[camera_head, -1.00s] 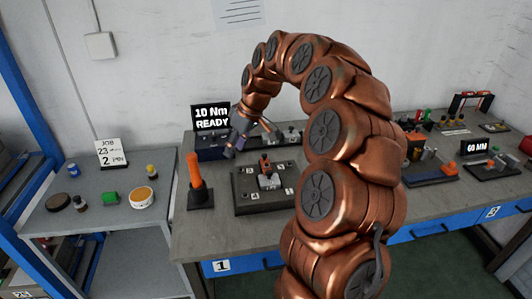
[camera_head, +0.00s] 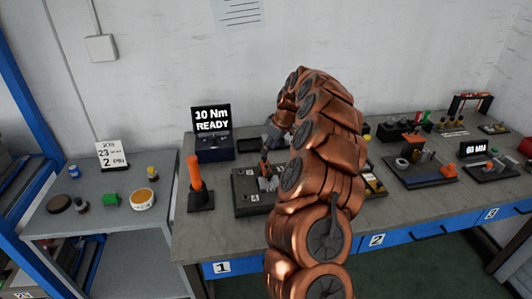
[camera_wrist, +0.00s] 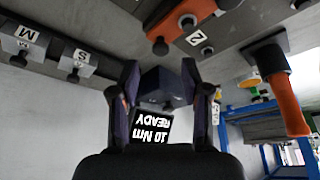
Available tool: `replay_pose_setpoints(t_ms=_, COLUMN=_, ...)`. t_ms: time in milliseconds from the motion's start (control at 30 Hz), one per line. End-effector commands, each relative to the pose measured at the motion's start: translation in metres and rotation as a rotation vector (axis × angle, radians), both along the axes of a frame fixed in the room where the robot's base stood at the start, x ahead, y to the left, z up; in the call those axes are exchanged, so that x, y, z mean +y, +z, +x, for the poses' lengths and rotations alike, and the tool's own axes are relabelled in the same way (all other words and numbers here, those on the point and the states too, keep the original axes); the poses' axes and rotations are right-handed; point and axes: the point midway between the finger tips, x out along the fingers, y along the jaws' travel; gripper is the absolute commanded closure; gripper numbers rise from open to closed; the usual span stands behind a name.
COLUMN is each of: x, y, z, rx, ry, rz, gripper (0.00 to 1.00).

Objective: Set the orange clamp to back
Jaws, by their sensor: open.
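The orange clamp (camera_head: 264,164) stands on the dark numbered fixture plate (camera_head: 242,207), beside a grey metal part. My arm partly hides the plate's right side. In the wrist view an orange-red piece with a dark knob, likely the clamp (camera_wrist: 168,27), shows at the top, beyond my fingers. My gripper (camera_head: 271,137) is just above and behind the clamp in the head view, apart from it as far as I can tell. In the wrist view my gripper (camera_wrist: 160,82) is open, with nothing seen held between its fingers.
An orange-handled tool (camera_head: 195,173) stands in a black holder left of the plate. The display reading 10 Nm READY (camera_head: 211,119) is behind. A grey side table (camera_head: 90,222) with small items is at left. More fixtures, including an orange one (camera_head: 414,148), stand at right.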

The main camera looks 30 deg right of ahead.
Motion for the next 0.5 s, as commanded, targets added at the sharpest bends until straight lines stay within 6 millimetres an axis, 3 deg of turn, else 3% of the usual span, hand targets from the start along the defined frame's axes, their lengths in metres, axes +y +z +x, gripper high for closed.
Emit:
replay_pose_setpoints(t_ms=233, x=0.006, y=-0.031, z=0.011, rx=0.004, ry=0.000, rz=0.003, gripper=0.53)
replay_pose_setpoints(t_ms=500, x=0.007, y=-0.038, z=0.013, rx=0.002, ry=-0.001, rz=0.003, gripper=0.53)
